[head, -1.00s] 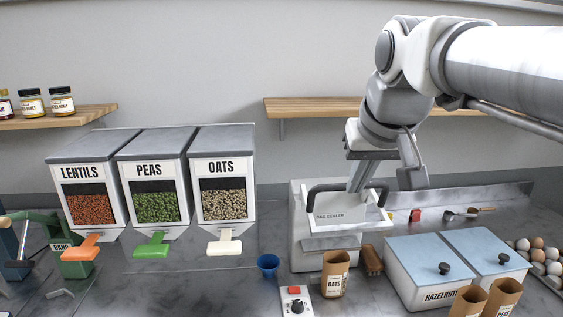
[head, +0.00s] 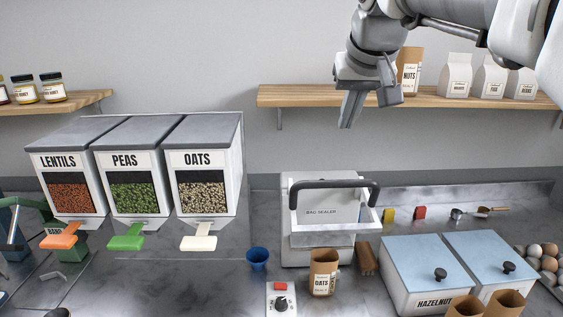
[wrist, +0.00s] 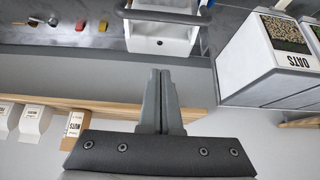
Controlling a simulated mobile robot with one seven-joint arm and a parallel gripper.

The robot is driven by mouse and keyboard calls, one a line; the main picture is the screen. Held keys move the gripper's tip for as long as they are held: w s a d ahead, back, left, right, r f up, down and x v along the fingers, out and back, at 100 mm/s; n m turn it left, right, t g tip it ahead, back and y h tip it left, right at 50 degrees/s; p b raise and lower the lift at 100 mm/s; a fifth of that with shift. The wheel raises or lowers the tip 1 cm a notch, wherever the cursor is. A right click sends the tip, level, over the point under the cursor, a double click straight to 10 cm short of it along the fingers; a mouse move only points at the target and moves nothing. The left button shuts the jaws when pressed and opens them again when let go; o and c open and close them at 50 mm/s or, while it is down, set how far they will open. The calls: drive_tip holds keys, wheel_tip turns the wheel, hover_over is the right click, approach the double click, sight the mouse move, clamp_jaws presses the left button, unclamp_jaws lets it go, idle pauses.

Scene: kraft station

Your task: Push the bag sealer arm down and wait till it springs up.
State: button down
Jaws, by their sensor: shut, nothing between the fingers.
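The bag sealer (head: 318,225) is a white box on the counter, right of the dispensers. Its arm, a dark curved handle (head: 334,186) on a white frame, stands raised across its upper front. In the wrist view the handle (wrist: 165,16) crosses the top of the picture, beyond my fingertips and apart from them. My gripper (head: 347,126) is shut and empty, in the air above the sealer and in front of the wall. Its closed fingers show in the wrist view (wrist: 158,75).
An OATS bag (head: 323,272) and a control box with a red button (head: 281,298) stand before the sealer. A blue cup (head: 257,259) is to their left. The HAZELNUT bin (head: 425,275) is at the right. A wooden shelf (head: 300,97) runs behind my gripper.

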idle(0.3)
drive_tip(key=shift+w+f, duration=0.5)
drive_tip(key=shift+f, duration=1.4)
drive_tip(key=shift+w+f, duration=0.45)
drive_tip(key=shift+f, duration=1.4)
drive_tip(key=shift+w+f, duration=0.5)
drive_tip(key=shift+f, duration=1.4)
drive_tip(key=shift+f+b, duration=0.1)
drive_tip(key=shift+b, duration=0.2)
